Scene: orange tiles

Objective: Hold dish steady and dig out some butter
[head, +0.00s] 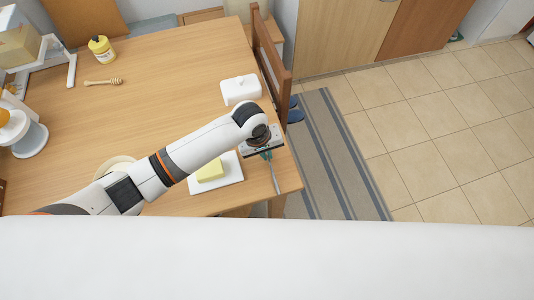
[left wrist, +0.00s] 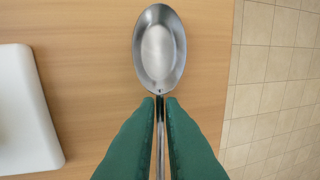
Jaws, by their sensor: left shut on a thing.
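A white butter dish (head: 229,174) lies near the front right of the wooden table with a yellow block of butter (head: 210,171) on it. My left gripper (head: 267,155) is just right of the dish. Its green fingers (left wrist: 160,105) are shut on the handle of a metal spoon (left wrist: 159,52). The spoon's bowl extends beyond the fingertips over the table; it also shows in the head view (head: 275,183). I cannot tell whether the spoon touches the table. The dish's rounded edge (left wrist: 27,115) shows at the left of the wrist view. My right gripper is not in view.
The white dish lid (head: 240,89) stands further back near the right table edge, beside a wooden chair (head: 270,50). A honey dipper (head: 104,82) and yellow bottle (head: 101,49) are at the back left. A round plate (head: 113,165) is partly hidden by my arm.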

